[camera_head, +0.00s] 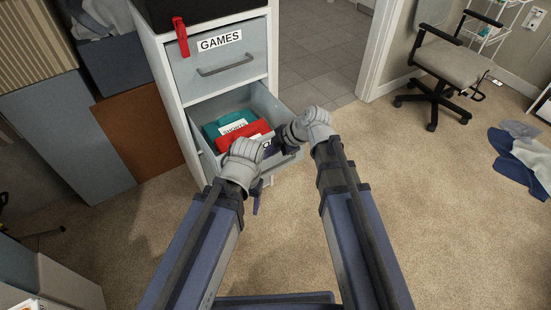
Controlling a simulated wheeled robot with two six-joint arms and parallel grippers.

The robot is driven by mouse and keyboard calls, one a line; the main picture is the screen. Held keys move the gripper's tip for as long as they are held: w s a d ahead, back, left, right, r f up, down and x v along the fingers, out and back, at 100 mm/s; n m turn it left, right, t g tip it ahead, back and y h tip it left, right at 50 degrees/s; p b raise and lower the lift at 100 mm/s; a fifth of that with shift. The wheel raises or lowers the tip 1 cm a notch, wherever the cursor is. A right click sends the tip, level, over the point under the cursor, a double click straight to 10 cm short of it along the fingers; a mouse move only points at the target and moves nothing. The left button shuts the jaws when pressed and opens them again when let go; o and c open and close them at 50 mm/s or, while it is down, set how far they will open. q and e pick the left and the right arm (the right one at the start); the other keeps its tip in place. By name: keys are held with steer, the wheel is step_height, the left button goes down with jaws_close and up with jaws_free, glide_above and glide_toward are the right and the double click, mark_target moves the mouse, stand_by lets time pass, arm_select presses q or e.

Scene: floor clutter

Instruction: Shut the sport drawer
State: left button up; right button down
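The open lower drawer (208,148) sticks out of a white cabinet below the closed drawer labelled GAMES. Its own label is hidden behind my arms, so I cannot read whether it says sport. A teal item (222,121) with a white label and a red item (240,136) lie inside it. My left gripper is mostly hidden by its pale wrist at the drawer's front left. My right gripper (283,143) is at the drawer's front right, close to the front panel. I cannot tell whether either touches the panel or how far its fingers are apart.
The GAMES drawer (217,62) is closed, with a red object (181,37) at its upper left. Boards and boxes lean left of the cabinet. An office chair (446,62) and blue cloth (520,160) are at the right. Carpet between is clear.

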steer(key=shift+w+a, duration=0.35)
steer(key=shift+w, duration=0.3)
steer(key=shift+w, duration=0.1)
steer(key=w+a, duration=0.6)
steer(key=w, duration=0.5)
steer(key=w+a, duration=0.7)
steer(key=w, duration=0.4)
steer(key=shift+w, duration=0.25)
steer(key=shift+s, duration=0.1)
